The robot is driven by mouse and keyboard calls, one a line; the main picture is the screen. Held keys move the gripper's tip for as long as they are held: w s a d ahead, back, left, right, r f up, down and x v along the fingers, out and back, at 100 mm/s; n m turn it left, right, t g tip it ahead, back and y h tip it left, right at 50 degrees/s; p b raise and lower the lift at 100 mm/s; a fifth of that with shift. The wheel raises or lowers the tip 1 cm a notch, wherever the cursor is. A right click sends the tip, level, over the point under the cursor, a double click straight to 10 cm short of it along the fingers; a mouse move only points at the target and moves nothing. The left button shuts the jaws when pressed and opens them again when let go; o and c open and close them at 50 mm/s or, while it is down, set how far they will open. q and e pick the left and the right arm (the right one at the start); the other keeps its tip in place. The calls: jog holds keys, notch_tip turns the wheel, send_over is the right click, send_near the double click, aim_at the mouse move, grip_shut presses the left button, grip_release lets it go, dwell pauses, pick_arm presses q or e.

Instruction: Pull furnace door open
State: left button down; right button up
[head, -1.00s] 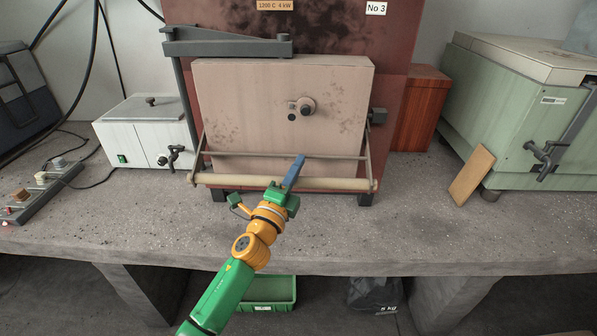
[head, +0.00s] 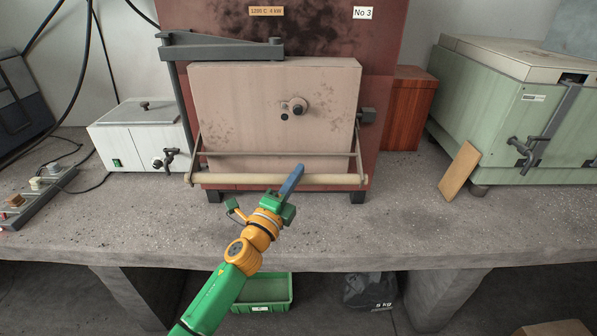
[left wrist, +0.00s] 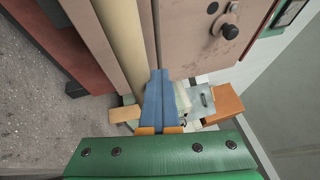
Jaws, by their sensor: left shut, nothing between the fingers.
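The furnace door (head: 240,100) is a pale, stained upright panel on the front of the red-brown furnace (head: 330,30). It looks closed. A round knob (head: 298,106) sits at its middle. A cream handle bar (head: 230,181) runs across below, with a thinner grey rod (head: 230,154) above and behind it. My left gripper (head: 299,167) is shut and empty. Its blue fingers cross over the bar in the head view, tips just below the rod. In the left wrist view the fingers (left wrist: 160,95) lie beside the bar (left wrist: 122,40); contact is unclear. My right gripper is not visible.
A white box (head: 140,135) stands left of the furnace and a green cabinet (head: 480,120) stands right. A wooden board (head: 459,171) leans against the cabinet. A power strip (head: 38,197) lies at far left. The bench front (head: 390,225) is clear.

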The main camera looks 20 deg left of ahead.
pick_arm(q)
jog(key=shift+f, duration=0.5)
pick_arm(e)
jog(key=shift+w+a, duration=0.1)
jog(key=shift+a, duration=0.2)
pick_arm(q)
jog(key=c, duration=0.9)
grip_release()
jog(key=shift+s+d+f+p, duration=0.1)
jog(key=shift+s+f+p, duration=0.1)
jog(key=shift+s+f, duration=0.25)
jog(key=shift+s+f+p, duration=0.15)
jog(key=shift+s+f, duration=0.05)
jog(key=shift+f, duration=0.35)
jog(key=o, duration=0.3)
jog(key=v, duration=0.4)
jog(key=shift+s+r, duration=0.2)
jog(key=shift+r, duration=0.1)
jog(key=shift+s+r, duration=0.15)
jog(key=shift+s, duration=0.05)
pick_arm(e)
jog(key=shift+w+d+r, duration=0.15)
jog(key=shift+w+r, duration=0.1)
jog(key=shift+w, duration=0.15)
